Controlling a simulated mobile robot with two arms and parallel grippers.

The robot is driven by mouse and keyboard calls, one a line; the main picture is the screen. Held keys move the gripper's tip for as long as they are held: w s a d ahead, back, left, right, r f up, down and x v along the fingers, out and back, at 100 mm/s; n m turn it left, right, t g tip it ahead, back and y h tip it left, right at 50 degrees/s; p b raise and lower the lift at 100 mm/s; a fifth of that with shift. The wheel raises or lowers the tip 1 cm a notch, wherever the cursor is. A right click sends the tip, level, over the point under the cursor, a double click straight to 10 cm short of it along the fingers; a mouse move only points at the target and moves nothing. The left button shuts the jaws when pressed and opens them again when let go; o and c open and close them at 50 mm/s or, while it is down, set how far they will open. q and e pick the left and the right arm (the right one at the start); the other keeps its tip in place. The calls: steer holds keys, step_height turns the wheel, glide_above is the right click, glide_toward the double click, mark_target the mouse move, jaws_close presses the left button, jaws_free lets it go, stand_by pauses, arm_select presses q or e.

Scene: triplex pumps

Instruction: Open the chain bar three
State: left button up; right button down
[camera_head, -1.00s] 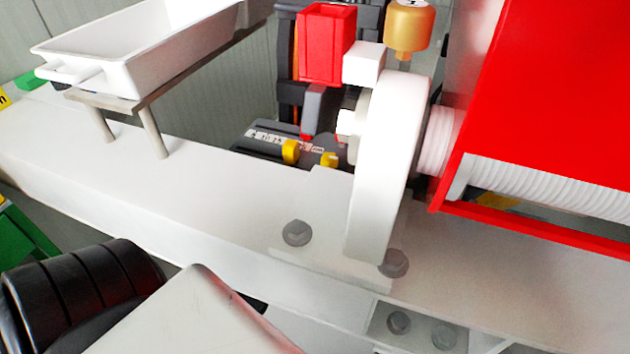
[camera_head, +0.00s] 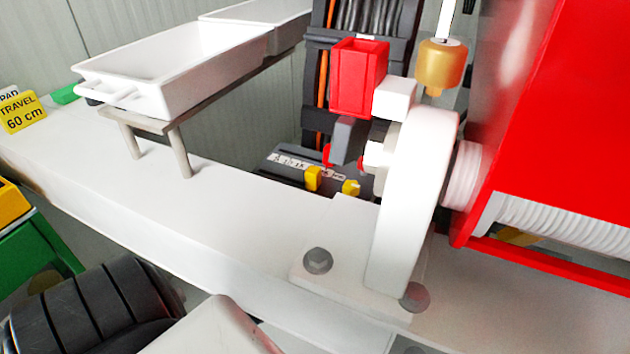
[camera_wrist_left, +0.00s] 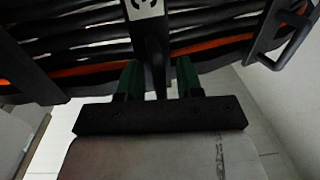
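My left gripper (camera_wrist_left: 158,82) shows two green fingers in the left wrist view. They are spread apart, with a black chain crossbar (camera_wrist_left: 155,48) between them. Gaps show on both sides of the bar, so the fingers do not look closed on it. The bar has a partly cut-off white marking at the top edge; I cannot read its number. Black cables and an orange one run behind it. In the head view the dark cable chain (camera_head: 318,82) stands upright behind the red box; its bars are partly hidden. Neither gripper shows in the head view.
A white tray (camera_head: 165,95) stands on a small stand at left. A red box (camera_head: 358,78), a gold cylinder (camera_head: 443,66) and a white disc (camera_head: 410,205) stand near the chain. A large red housing (camera_head: 575,110) fills the right. The white beam (camera_head: 215,215) is mostly bare.

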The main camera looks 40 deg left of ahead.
arm_select(q)
steer(key=shift+c, duration=0.3)
jaws_close()
